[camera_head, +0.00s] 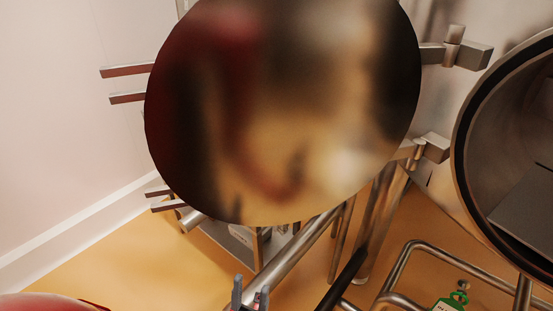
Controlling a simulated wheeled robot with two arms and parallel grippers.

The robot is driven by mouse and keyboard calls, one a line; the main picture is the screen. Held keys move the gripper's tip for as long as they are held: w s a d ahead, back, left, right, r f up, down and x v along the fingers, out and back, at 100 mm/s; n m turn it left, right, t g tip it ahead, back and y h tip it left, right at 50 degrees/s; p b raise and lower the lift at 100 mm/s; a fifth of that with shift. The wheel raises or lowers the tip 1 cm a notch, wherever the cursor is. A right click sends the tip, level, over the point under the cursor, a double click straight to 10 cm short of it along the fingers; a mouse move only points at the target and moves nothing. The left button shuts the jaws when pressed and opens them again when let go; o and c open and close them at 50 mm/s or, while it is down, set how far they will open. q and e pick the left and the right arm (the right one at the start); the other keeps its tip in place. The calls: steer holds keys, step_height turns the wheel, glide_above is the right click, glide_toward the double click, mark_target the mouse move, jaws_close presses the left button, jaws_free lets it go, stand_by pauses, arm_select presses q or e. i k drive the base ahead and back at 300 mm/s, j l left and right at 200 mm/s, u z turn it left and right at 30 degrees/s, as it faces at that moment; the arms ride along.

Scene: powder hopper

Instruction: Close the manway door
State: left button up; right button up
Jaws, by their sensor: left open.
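The manway door (285,110) is a large round polished metal disc filling the upper middle of the head view. It stands swung open, with hinge brackets (455,50) on its right side and pairs of latch prongs (127,71) sticking out on its left. The round manway opening (462,140) shows at the right edge, dark inside and uncovered. My left gripper (250,294) is at the bottom middle, below the door in the picture. Its two grey fingertips point up, open, with nothing seen between them. My right gripper is not in view.
Metal pipes and legs (378,222) stand under the door. A bent tube rail (440,250) with a green tag (450,301) is at the lower right. A white wall (70,90) is on the left.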

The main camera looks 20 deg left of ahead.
mark_target(257, 113)
steer(key=i+j+z, duration=0.1)
steer(key=j+z, duration=0.15)
steer(key=j, duration=0.2)
steer(key=j+z, duration=0.3)
steer(key=j, duration=0.15)
steer(key=j+z, duration=0.25)
steer(key=j, duration=0.2)
steer(key=j+z, duration=0.25)
steer(key=j, duration=0.25)
steer(key=k+j+z, duration=0.15)
steer(key=j+z, duration=0.15)
steer(key=k+j+z, duration=0.25)
steer(key=j, duration=0.3)
steer(key=j+z, duration=0.25)
steer(key=j, duration=0.15)
steer(key=k+j+z, duration=0.3)
steer(key=i+j, duration=0.05)
